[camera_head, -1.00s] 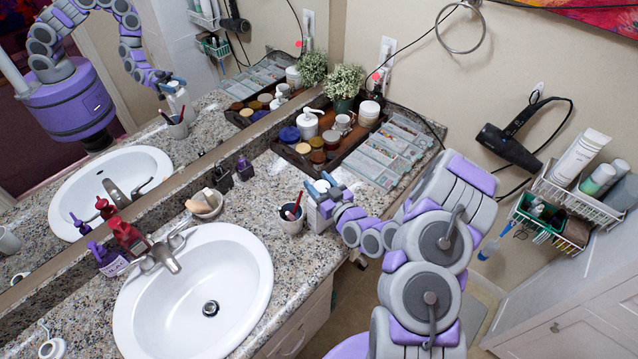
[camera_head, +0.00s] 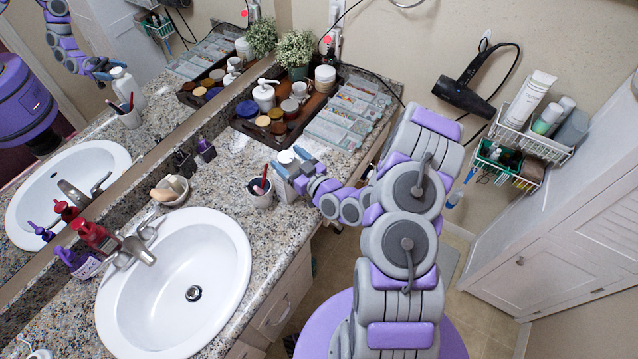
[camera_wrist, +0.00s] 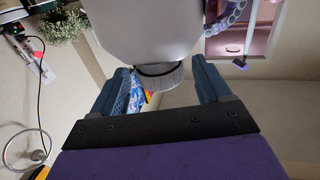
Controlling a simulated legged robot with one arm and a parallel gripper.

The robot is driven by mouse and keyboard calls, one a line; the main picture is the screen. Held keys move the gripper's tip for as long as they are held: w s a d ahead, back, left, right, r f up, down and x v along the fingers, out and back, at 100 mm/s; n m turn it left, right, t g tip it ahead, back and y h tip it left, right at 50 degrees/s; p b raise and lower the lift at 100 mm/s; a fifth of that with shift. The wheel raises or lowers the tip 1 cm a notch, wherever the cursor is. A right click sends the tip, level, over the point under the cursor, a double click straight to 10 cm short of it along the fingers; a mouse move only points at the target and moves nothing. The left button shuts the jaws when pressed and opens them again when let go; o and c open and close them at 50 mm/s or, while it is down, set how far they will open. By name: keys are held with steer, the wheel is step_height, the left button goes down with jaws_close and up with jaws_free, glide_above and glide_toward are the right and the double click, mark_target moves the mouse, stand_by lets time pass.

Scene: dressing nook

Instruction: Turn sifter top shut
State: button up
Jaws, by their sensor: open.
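The white sifter container (camera_head: 286,190) stands on the counter beside the toothbrush cup, with its round pale top (camera_head: 286,157) uppermost. My gripper (camera_head: 293,162) is at that top with its blue fingers apart, one on each side. In the wrist view the container's pale body (camera_wrist: 150,35) fills the upper middle, and its grey ring-like top (camera_wrist: 160,76) lies between the two open fingers of my gripper (camera_wrist: 164,90). A dark gap shows between body and top. Whether the fingers touch the top, I cannot tell.
A cup with a red toothbrush (camera_head: 259,195) stands close to the left of the container. The sink (camera_head: 173,285) is nearer left. A tray of jars (camera_head: 265,125) and a clear organizer (camera_head: 345,115) are behind. A wire rack (camera_head: 530,140) hangs on the right wall.

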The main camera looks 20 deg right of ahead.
steer(key=p+v, duration=0.3)
steer(key=v, duration=1.1)
steer(key=shift+d, duration=0.15)
steer(key=shift+s+f, duration=0.1)
